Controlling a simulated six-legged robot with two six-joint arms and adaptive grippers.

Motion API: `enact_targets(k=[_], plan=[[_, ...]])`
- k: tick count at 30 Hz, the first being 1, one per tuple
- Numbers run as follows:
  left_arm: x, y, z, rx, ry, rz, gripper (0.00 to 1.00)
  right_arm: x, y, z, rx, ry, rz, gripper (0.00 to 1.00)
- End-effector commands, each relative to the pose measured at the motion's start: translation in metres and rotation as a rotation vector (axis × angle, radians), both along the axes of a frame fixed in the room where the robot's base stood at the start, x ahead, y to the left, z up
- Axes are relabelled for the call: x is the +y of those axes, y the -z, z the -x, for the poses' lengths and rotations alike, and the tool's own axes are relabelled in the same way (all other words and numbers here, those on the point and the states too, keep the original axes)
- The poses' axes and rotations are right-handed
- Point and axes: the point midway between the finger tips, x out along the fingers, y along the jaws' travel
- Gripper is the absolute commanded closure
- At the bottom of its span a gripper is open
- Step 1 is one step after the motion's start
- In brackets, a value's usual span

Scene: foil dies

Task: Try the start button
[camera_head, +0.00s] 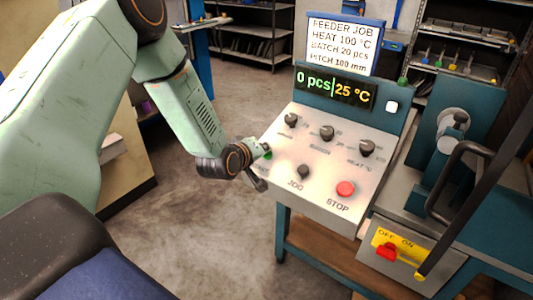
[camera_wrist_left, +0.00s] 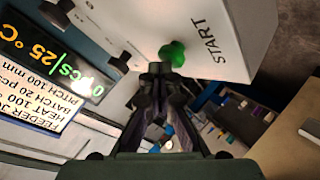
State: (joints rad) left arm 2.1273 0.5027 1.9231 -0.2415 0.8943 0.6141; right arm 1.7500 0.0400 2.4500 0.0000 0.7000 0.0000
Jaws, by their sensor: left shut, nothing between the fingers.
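The green start button (camera_wrist_left: 172,53) sticks out from the pale panel (camera_wrist_left: 222,62) beside the word START in the left wrist view. In the head view only a bit of green (camera_head: 268,155) shows at the panel's left edge, mostly hidden by my left wrist. My left gripper (camera_wrist_left: 158,69) is shut and empty, its tips close to the button; I cannot tell if they touch it. The display (camera_head: 335,89) reads 0 pcs and 25 °C. My right gripper is not in view.
The panel carries several black knobs, a JOG button (camera_head: 303,171) and a red STOP button (camera_head: 345,188). A job sign (camera_head: 344,44) stands above the display. A yellow OFF/ON plate with a red switch (camera_head: 386,251) is lower right. Bare floor lies left of the console.

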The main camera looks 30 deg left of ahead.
Motion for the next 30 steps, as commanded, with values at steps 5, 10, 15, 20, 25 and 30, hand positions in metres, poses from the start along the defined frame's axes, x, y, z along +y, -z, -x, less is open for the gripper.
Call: enact_targets(k=[5,10,15,20,25,30], plan=[[0.000,0.003,0.000,0.003,0.000,0.000,1.00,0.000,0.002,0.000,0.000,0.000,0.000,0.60],[0.000,0.005,-0.001,0.003,0.000,0.000,1.00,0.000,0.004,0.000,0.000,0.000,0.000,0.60],[0.000,0.006,-0.001,0.003,0.001,0.001,1.00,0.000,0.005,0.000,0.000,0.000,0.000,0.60],[-0.001,0.006,-0.001,0.003,0.001,0.001,1.00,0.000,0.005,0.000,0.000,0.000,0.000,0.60],[0.000,0.004,0.000,0.003,0.001,0.001,1.00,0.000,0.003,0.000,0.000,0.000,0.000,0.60],[0.000,-0.004,0.002,0.003,0.000,0.002,1.00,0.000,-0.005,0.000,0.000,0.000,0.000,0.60]])
